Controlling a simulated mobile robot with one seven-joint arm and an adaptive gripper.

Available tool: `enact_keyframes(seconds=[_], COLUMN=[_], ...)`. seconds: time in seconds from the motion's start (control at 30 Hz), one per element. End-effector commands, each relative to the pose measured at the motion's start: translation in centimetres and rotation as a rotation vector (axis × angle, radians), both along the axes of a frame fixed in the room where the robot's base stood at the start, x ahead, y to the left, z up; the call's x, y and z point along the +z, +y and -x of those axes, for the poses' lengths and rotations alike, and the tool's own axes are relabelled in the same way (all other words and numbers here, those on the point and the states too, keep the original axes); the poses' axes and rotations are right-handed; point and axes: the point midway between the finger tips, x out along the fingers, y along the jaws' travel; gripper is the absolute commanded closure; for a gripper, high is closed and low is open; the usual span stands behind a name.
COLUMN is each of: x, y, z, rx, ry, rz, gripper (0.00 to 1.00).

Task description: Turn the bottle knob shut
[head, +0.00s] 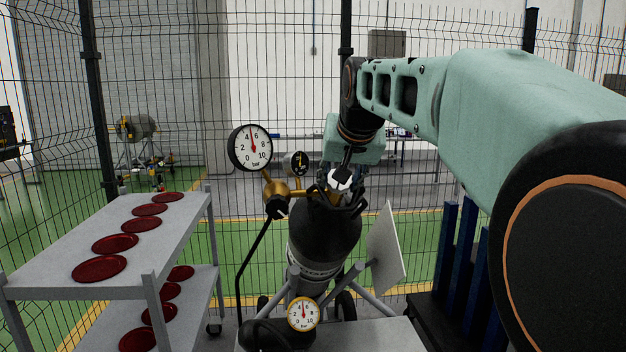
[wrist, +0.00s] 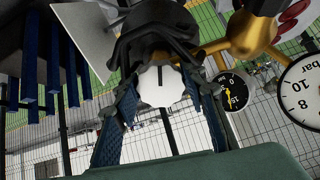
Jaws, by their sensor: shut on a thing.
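The bottle knob is a white, lobed knob with a dark line on its face, seen best in the wrist view (wrist: 161,86). It sits on top of the dark gas bottle (head: 325,240), inside a black guard. In the head view the knob (head: 340,180) is partly covered by the fingers. My gripper (wrist: 160,100) is over the knob, with a finger on each side, shut on it. A brass regulator (head: 278,187) joins the bottle on the left. Its large gauge (head: 250,147) has the needle near 5, and a smaller black gauge (head: 296,163) is beside it.
A grey two-level cart (head: 165,235) with several dark red discs stands at left. A third gauge (head: 303,314) is low in front of the bottle. A white panel (head: 386,248) and blue posts (head: 444,250) stand at right. A wire fence runs behind.

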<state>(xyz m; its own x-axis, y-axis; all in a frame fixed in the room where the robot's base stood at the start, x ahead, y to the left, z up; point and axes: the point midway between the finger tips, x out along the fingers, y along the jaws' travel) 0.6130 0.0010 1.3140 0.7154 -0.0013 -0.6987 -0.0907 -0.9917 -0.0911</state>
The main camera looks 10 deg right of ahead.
Motion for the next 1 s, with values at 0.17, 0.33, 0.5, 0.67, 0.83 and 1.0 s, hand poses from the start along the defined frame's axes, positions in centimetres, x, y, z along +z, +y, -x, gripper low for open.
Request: enact_keyframes(seconds=[0.17, 0.33, 0.5, 0.67, 0.83, 1.0], x=[0.16, 0.17, 0.19, 0.20, 0.21, 0.24], y=[0.07, 0.12, 0.10, 0.15, 0.14, 0.15], z=[-0.04, -0.05, -0.07, -0.10, -0.12, -0.15], rx=[-0.119, -0.232, -0.347, -0.453, -0.569, -0.683], ry=[-0.003, -0.003, -0.003, -0.003, -0.003, -0.003], rz=[-0.120, -0.233, -0.348, -0.455, -0.569, -0.683], gripper=[0.85, 0.85, 0.85, 0.85, 0.85, 0.85])
